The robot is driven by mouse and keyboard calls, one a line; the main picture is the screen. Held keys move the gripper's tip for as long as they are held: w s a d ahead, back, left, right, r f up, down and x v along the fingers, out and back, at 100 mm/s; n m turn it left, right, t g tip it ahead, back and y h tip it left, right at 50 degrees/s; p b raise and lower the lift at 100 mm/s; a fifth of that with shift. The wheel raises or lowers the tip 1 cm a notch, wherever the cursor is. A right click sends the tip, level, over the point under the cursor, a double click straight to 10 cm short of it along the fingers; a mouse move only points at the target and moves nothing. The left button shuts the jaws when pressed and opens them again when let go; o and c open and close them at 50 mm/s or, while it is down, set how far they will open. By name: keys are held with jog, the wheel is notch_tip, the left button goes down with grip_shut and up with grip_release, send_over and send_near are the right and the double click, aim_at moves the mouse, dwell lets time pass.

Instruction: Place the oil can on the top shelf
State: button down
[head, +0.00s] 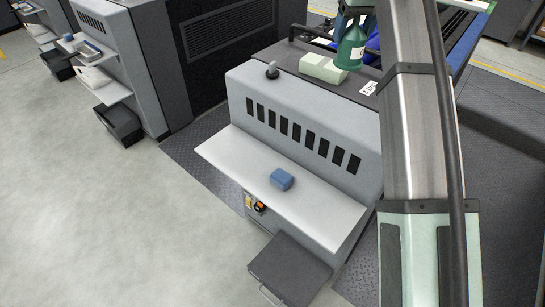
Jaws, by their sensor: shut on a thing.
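A green, cone-shaped oil can (351,50) is at the upper right of the head view, over the dark top (303,54) of the grey ink unit. My gripper (352,14) is at the top edge of the view, partly cut off, and is shut on the oil can's upper part. The fingertips are hard to make out. I cannot tell whether the can's base touches the surface below. The dark top is the highest level of the unit; a white ledge (232,151) runs lower along its front.
A pale box (323,67) lies left of the can, with a black knob (271,71) further left. A white label (368,88) is near the right edge. A blue block (281,179) sits on the ledge. My arm covers the right side.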

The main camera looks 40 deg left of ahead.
jog(key=s+a+n, duration=0.1)
jog(key=s+a, duration=0.7)
jog(key=a, duration=0.6)
jog(key=s+a+n, duration=0.2)
jog(key=s+a, duration=0.7)
jog(key=a, duration=0.4)
jog(key=shift+g, duration=0.3)
jog(key=shift+w+d+f, duration=0.1)
jog(key=shift+w+f, duration=0.05)
jog(key=shift+f, duration=9.15)
jog(key=shift+w+d+f, duration=0.1)
jog(key=shift+f, duration=9.2)
jog(key=shift+f, duration=0.1)
jog(key=shift+c, duration=0.9)
grip_release()
jog(key=v, duration=1.2)
jog(key=shift+d, duration=0.15)
